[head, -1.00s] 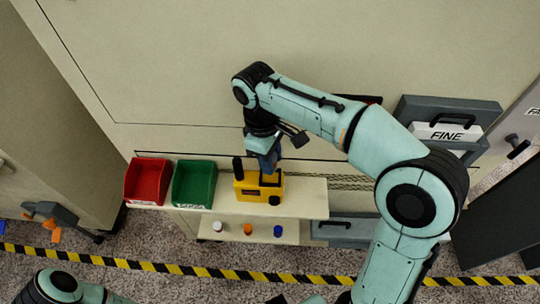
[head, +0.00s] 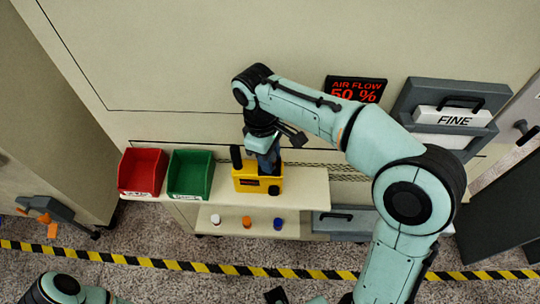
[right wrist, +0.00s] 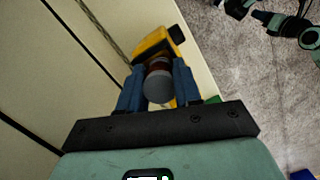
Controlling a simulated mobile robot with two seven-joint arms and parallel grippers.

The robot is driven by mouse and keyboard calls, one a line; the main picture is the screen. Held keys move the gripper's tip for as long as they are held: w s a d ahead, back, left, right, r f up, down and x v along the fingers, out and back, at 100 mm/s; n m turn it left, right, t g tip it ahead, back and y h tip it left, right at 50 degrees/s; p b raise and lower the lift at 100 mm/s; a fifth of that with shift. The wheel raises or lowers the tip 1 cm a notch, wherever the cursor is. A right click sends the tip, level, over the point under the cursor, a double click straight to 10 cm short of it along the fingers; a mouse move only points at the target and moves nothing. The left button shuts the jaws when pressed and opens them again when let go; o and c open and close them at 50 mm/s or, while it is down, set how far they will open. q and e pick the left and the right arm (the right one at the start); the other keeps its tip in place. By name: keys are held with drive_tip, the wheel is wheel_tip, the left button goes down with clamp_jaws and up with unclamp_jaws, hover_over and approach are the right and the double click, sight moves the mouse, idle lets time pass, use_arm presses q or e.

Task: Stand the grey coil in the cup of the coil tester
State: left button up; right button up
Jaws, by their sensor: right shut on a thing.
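The yellow coil tester (head: 245,184) stands on the pale bench, with a dark post at its left and a dark knob on its front. My right gripper (head: 268,160) is directly over the tester's top, its blue fingers close to it. In the right wrist view the gripper (right wrist: 160,88) is shut on the grey coil (right wrist: 158,88), which shows a grey end and a brown winding. The yellow tester (right wrist: 152,46) lies just beyond the coil. The cup is hidden by the coil and fingers, so I cannot tell whether the coil touches it.
A red bin (head: 142,172) and a green bin (head: 190,174) stand left of the tester. White, orange and blue small pieces (head: 247,222) sit on the lower shelf. The bench top (head: 307,188) is clear to the right. A wall lies behind.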

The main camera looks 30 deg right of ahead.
drive_tip(key=o, duration=1.1)
drive_tip(key=shift+s+f, duration=0.15)
drive_tip(key=shift+f, duration=0.3)
drive_tip(key=shift+r, duration=0.1)
drive_tip(key=shift+o, duration=0.3)
wheel_tip(320, 180, up, 14)
drive_tip(key=w+a+p, duration=0.1)
drive_tip(key=p, duration=0.2)
drive_tip(key=shift+w+p, duration=0.4)
use_arm(q)
drive_tip(key=r, duration=0.1)
drive_tip(key=w+r, duration=0.1)
drive_tip(key=r, duration=0.1)
drive_tip(key=w+r, duration=0.1)
drive_tip(key=shift+w+r, duration=0.2)
drive_tip(key=shift+w, duration=0.05)
use_arm(e)
drive_tip(key=shift+a, duration=0.1)
